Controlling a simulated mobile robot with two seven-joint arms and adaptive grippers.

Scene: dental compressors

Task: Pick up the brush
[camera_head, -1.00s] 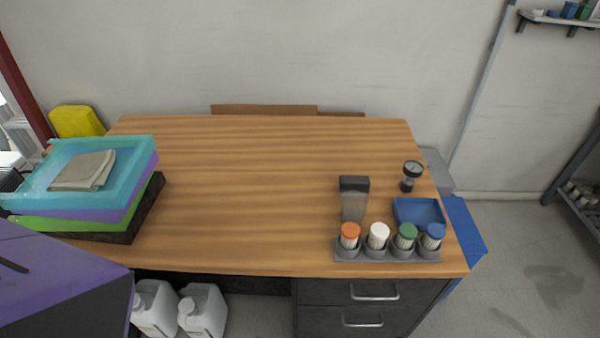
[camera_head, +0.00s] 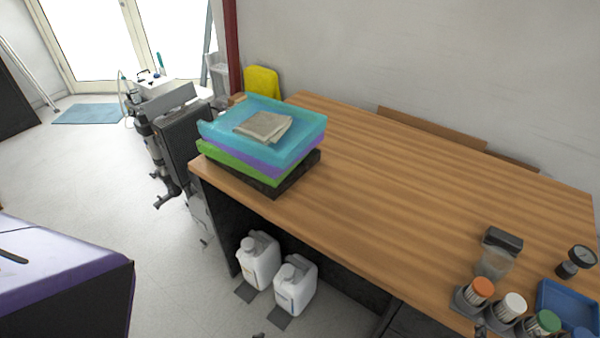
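I cannot make out a brush for certain in this view. A thin dark object (camera_head: 12,257) lies on the purple-edged surface at the lower left; it is cut off by the picture's edge, and I cannot tell what it is. Small dark tips show at the bottom edge, one near the middle (camera_head: 258,335) and one in front of the jar rack (camera_head: 480,328). They look like the ends of my left and right grippers, but too little shows to tell their state. Nothing is seen held.
A wooden table (camera_head: 400,200) carries stacked coloured trays (camera_head: 262,140) with a folded cloth (camera_head: 263,126), lidded jars (camera_head: 512,305), a blue tray (camera_head: 568,303) and a gauge (camera_head: 577,261). White canisters (camera_head: 295,285) stand below. The floor (camera_head: 90,180) at left is open.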

